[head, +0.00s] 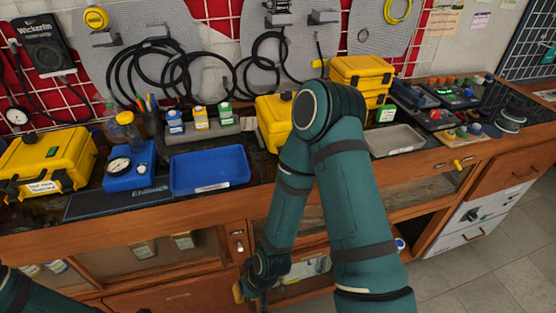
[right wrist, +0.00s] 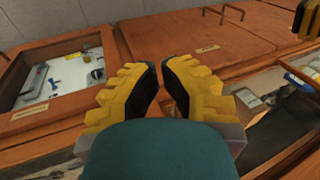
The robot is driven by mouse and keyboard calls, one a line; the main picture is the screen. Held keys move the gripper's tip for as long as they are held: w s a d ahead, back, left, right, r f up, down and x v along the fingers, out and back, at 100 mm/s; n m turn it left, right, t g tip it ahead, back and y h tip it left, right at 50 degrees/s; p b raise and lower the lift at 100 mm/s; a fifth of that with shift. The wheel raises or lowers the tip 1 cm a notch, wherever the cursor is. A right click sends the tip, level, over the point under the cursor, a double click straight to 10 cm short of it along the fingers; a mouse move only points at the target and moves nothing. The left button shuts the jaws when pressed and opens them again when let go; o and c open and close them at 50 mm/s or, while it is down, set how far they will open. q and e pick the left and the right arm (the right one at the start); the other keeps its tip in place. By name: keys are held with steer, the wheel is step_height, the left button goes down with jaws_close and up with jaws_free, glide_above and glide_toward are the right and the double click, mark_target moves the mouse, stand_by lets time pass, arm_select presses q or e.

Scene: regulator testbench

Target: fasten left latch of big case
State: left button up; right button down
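The big yellow case (head: 45,162) stands shut at the left end of the bench in the head view. It has a white label and dark fittings on its front; the latches are too small to tell their state. My right gripper (head: 246,291) hangs low in front of the cabinet, well right of the case and below it. In the right wrist view its two yellow fingers (right wrist: 165,85) stand a narrow gap apart with nothing between them. My left arm shows only at the lower left edge of the head view. A yellow-black piece in the wrist view's top right corner looks like my left gripper (right wrist: 306,18).
A blue gauge unit (head: 130,168) stands right of the big case, then a blue tray (head: 210,188). Another yellow case (head: 272,118) stands mid-bench, partly behind my right arm. A grey tray (head: 396,140) lies further right.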

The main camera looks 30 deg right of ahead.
arm_select(q)
steer(key=shift+s, duration=0.15)
arm_select(e)
steer(key=shift+s, duration=0.15)
arm_select(q)
steer(key=o, duration=0.9)
steer(key=shift+r, duration=0.25)
steer(key=shift+o, duration=0.2)
step_height(320, 180, up, 18)
steer(key=w+p, duration=0.1)
steer(key=p, duration=1.7)
steer(key=shift+a, duration=0.2)
arm_select(e)
steer(key=w+d+r+n+t+h, duration=0.2)
steer(key=d+r+n+t, duration=0.2)
steer(key=n, duration=0.7)
steer(key=w+d+r+n+t+h, duration=0.3)
steer(key=d+r+n, duration=0.6)
steer(key=r+n, duration=0.3)
steer(key=w+d+r+n+t+h, duration=0.2)
steer(key=d+r+n+t, duration=0.3)
steer(key=d+r+n, duration=0.2)
steer(key=r+n, duration=0.2)
steer(key=n, duration=0.2)
steer(key=shift+w+n, duration=0.4)
